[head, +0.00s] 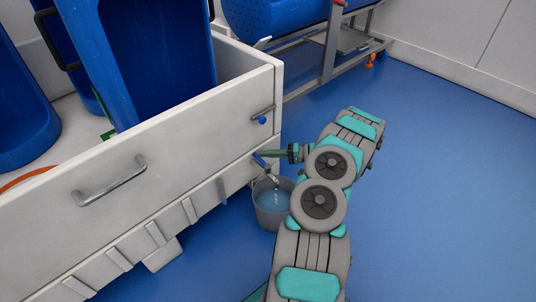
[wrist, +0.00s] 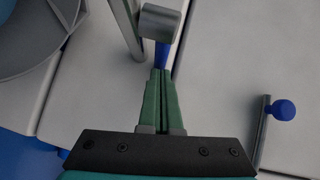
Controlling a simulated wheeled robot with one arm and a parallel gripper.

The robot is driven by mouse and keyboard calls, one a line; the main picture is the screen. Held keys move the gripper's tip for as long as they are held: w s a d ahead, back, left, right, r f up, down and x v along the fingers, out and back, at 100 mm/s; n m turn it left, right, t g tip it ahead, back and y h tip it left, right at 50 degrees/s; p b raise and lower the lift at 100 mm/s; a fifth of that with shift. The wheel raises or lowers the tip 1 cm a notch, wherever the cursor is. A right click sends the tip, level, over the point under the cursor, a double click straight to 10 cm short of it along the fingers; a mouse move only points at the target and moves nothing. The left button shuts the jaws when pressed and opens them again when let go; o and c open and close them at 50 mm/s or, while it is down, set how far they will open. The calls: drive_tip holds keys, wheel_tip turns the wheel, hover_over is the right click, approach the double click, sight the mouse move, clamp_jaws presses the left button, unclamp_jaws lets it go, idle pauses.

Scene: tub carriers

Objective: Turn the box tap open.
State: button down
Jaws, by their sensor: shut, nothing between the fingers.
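The box tap (head: 270,176) is on the right end of the long white box (head: 165,150), low down. In the wrist view its grey metal body (wrist: 160,22) is at the top, with a blue lever (wrist: 162,55) pointing toward my fingers. My gripper (head: 259,153) is at the tap; in the wrist view its green fingers (wrist: 161,73) are shut, with tips at the blue lever's end. Nothing is between them. I cannot tell whether the tips touch the lever. A grey bucket (head: 268,216) with bluish water stands under the tap.
A metal rod with a blue knob (head: 262,119) sticks out above the tap; it also shows in the wrist view (wrist: 283,109). A metal handle (head: 110,182) is on the box front. Blue tubs (head: 150,60) stand in the box. The blue floor at right is clear.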

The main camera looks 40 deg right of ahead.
drive_tip(key=shift+w+a+f+n+g+y+b, duration=0.1)
drive_tip(key=shift+a+f+n+g+y+b, duration=0.2)
drive_tip(key=shift+a+b, duration=0.55)
drive_tip(key=shift+r, duration=0.1)
drive_tip(key=shift+d+b, duration=0.15)
drive_tip(key=shift+b, duration=0.15)
drive_tip(key=d, duration=0.2)
drive_tip(key=d+r+b, duration=0.1)
drive_tip(key=d, duration=0.2)
drive_tip(key=shift+d, duration=0.3)
drive_tip(key=v, duration=0.9)
